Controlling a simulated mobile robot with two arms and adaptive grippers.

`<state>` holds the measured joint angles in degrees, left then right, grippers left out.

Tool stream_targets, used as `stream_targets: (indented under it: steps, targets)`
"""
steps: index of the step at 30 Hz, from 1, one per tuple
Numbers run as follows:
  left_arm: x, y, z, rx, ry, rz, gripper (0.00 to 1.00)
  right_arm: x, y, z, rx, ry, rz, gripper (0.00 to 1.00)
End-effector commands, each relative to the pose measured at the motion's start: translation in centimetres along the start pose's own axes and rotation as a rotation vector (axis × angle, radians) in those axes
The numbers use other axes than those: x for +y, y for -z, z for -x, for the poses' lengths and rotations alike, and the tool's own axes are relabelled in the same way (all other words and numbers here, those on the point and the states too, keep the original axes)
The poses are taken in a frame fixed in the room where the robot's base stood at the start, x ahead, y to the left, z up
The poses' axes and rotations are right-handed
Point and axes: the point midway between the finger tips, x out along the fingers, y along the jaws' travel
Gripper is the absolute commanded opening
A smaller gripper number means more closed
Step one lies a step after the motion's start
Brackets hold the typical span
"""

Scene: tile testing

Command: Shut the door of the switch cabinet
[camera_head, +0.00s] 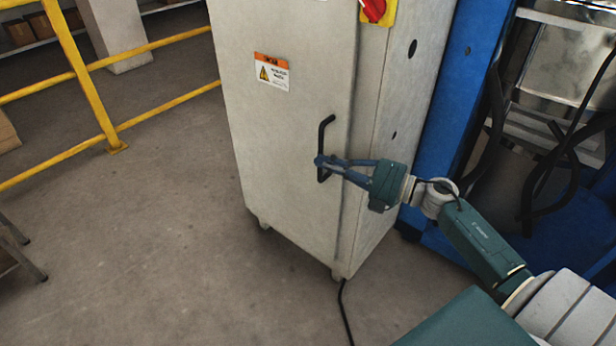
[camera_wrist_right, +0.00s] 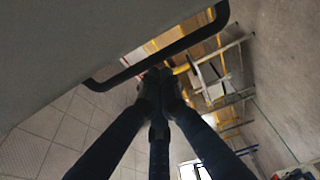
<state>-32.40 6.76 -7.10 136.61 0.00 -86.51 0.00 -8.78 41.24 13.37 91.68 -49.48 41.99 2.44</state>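The switch cabinet (camera_head: 418,95) is a tall light-grey box on short feet in the middle of the head view. Its front door (camera_head: 275,150) carries a warning label and a black bar handle (camera_head: 325,133). The door looks flush or nearly so; I cannot tell whether a small gap is left. My right gripper (camera_head: 320,161) reaches in from the right, its fingers drawn together at the handle's lower part. In the right wrist view the fingertips (camera_wrist_right: 158,82) meet at the handle bar (camera_wrist_right: 180,45) beside the grey door (camera_wrist_right: 60,45). My left gripper is not in view.
A red switch (camera_head: 374,9) on yellow sits high on the cabinet's side. A blue frame (camera_head: 455,110) with black hoses stands to the right. A yellow railing (camera_head: 85,80) is at left. A black cable (camera_head: 345,310) lies on the floor.

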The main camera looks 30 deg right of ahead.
Motion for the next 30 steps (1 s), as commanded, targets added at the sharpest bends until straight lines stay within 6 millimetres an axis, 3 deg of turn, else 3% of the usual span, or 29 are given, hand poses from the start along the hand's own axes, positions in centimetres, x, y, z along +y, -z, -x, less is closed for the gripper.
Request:
stream_targets:
  steps: [6, 20, 30]
  targets:
    - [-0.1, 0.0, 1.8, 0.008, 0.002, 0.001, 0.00, 0.2, -1.8, 0.7, -0.013, -0.003, 0.001, 0.00]
    - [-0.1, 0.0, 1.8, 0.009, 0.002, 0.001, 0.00, 0.3, -2.0, 1.5, -0.016, -0.001, 0.002, 0.00]
    - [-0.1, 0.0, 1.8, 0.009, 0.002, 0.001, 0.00, 0.0, -1.0, 7.9, 0.006, 0.004, -0.001, 0.00]
